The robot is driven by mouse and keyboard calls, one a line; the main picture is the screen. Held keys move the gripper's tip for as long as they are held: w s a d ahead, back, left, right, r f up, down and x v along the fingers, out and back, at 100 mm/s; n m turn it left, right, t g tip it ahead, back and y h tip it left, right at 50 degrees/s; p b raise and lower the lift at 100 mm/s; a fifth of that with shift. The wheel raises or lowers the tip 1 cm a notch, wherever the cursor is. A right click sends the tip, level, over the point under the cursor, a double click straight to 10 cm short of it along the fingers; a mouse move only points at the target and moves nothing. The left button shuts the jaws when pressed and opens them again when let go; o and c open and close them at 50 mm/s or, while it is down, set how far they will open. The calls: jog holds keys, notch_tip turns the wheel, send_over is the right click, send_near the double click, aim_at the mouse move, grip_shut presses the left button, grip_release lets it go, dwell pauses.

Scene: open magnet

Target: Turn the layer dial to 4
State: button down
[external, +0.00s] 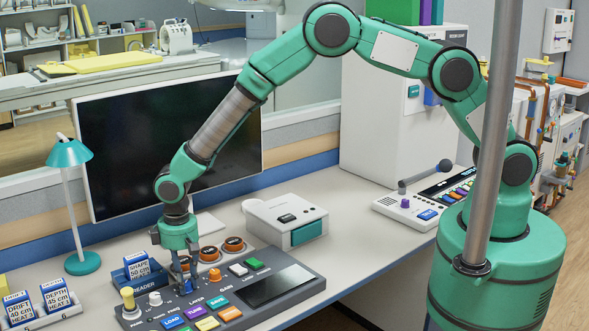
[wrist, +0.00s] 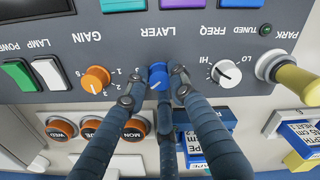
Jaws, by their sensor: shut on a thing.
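The layer dial (wrist: 158,76) is a small blue knob with a white pointer line, below the LAYER label, which appears upside down in the wrist view. My gripper (wrist: 156,88) has a dark finger on each side of the dial and is closed on it. The pointer slants toward the lower left of the picture. The scale marks around the dial are partly covered by the fingers, so the exact setting cannot be read. In the external view my gripper (external: 185,285) points down onto the console (external: 285,312), and the dial is mostly hidden there.
An orange gain knob (wrist: 95,79) and a white frequency knob (wrist: 226,73) flank the dial closely. A yellow-topped park lever (wrist: 296,83) stands farther right.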

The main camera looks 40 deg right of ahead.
aim_at(184, 285)
jog(key=c, duration=1.5)
grip_release()
jog(key=shift+r, duration=0.1)
jog(key=shift+r, duration=5.9)
